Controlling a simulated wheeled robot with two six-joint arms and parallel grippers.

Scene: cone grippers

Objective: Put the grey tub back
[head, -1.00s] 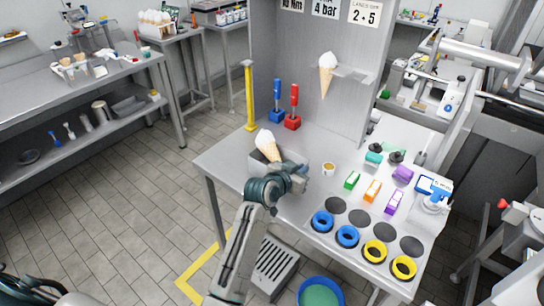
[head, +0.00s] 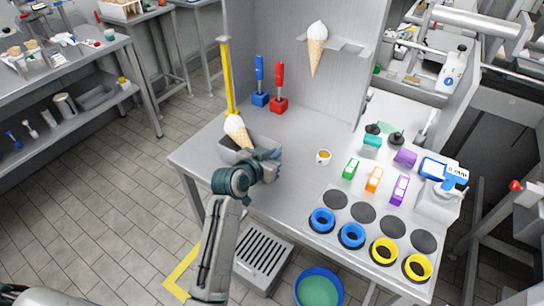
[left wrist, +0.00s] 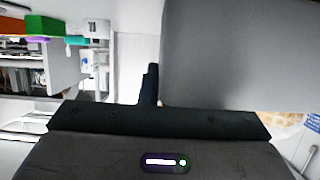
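The grey tub (head: 231,156) is an open box near the left edge of the metal table. A white-topped cone (head: 235,128) leans in it, tilted, its tip hidden. My left gripper (head: 272,160) is at the tub's right end, its fingertips hardly showing in the head view. In the left wrist view the tub's grey wall (left wrist: 240,50) fills the upper right. One dark finger (left wrist: 150,84) stands close against its edge near the middle; the other is hidden. The gripper looks closed on the wall. My right gripper is out of view.
Right of the tub are a small cup (head: 323,157), coloured blocks (head: 374,180), and blue and yellow rings (head: 351,236). Behind stand a yellow post (head: 228,80), blue (head: 260,97) and red-handled tools (head: 279,100). A cone (head: 316,45) hangs in a wall holder.

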